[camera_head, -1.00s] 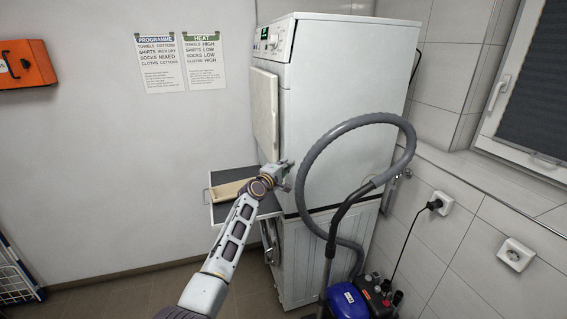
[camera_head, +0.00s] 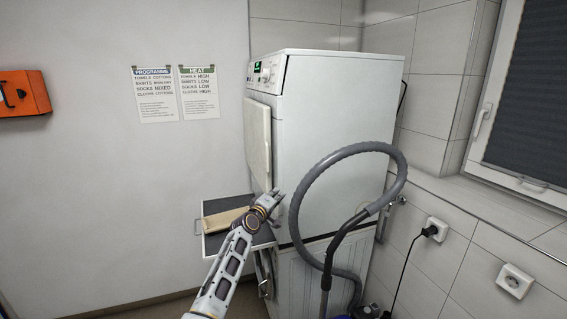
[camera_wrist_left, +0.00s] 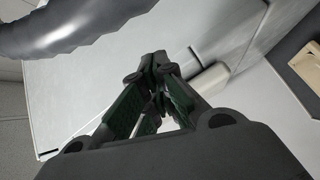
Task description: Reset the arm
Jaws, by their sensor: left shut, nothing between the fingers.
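My left arm (camera_head: 226,268) reaches up from the bottom of the head view. Its gripper (camera_head: 277,195) is at the front of the white dryer (camera_head: 338,130), near the lower corner of the dryer's door (camera_head: 257,138). In the left wrist view the gripper's dark fingers (camera_wrist_left: 158,88) meet at the tips, with nothing between them. I cannot tell whether the gripper touches the dryer. My right gripper is in neither view.
A grey vacuum hose (camera_head: 333,160) loops just right of my left gripper. A pulled-out shelf (camera_head: 212,246) with a wooden tray (camera_head: 222,221) lies left of it. A second machine (camera_head: 305,280) stands below the dryer. Open wall space is at left.

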